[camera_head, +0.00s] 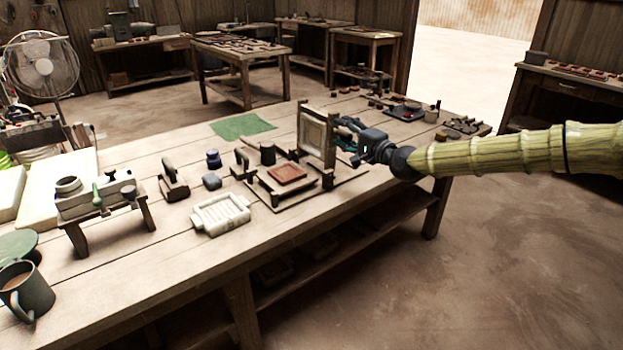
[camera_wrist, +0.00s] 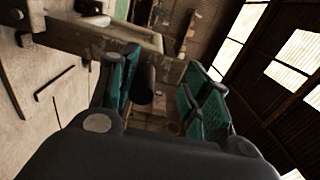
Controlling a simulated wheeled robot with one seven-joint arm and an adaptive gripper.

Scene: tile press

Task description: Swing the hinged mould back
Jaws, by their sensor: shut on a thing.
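The hinged mould (camera_head: 315,134) is a pale wooden frame that stands upright at the right end of the tile press. The press base (camera_head: 268,188) lies below it, with a red-brown tile (camera_head: 287,173) on its bed. My gripper (camera_head: 346,130) is at the right side of the upright frame, shut on part of the mould. In the wrist view, a dark round handle (camera_wrist: 145,88) shows between the teal finger pads of my gripper (camera_wrist: 160,90), and the wooden frame (camera_wrist: 110,40) runs across behind. The exact grip contact is partly hidden by the fingers.
A white ribbed tray (camera_head: 221,214) lies in front of the press. A green cloth (camera_head: 241,126) lies behind. Small tiles and tools (camera_head: 405,110) are at the table's far right end.

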